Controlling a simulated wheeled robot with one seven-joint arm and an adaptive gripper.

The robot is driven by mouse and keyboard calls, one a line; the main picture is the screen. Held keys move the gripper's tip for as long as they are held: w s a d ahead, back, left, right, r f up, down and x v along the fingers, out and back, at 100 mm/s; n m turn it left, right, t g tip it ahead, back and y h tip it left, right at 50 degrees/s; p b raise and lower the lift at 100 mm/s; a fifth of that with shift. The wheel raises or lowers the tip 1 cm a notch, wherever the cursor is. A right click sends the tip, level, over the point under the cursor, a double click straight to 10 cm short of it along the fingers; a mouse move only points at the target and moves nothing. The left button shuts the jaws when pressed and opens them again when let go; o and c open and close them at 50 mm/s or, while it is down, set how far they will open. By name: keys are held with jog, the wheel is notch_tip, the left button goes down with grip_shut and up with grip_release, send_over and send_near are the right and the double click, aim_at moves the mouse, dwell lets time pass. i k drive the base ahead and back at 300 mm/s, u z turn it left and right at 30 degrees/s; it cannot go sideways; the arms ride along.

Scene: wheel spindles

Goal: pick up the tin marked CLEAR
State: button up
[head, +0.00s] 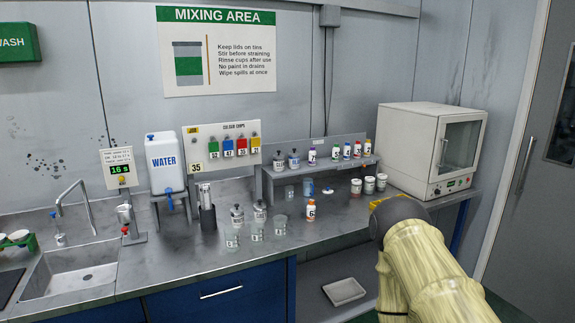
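Several small grey metal tins with dark tops show in the head view. One tin (279,161) stands at the left end of the raised shelf, and its label seems to read CLEAR, though the print is very small. A similar tin (293,160) stands just right of it. Two more tins, a left one (237,215) and a right one (260,211), stand on the bench; I cannot read their labels. My arm, in a pale yellow sleeve, enters at lower right and ends in a dark rounded joint. My gripper's fingers are not visible.
Coloured-cap bottles (346,151) share the shelf (268,185). Clear cups (232,238) and an orange-labelled bottle (310,211) stand on the bench in front. White tubs (369,184) and an oven-like cabinet (424,148) are right. A water container (165,163) and sink (75,270) are left.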

aim_at(279, 159)
jog(key=z, duration=0.55)
jog(key=i, duration=1.25)
jog(key=u, duration=0.35)
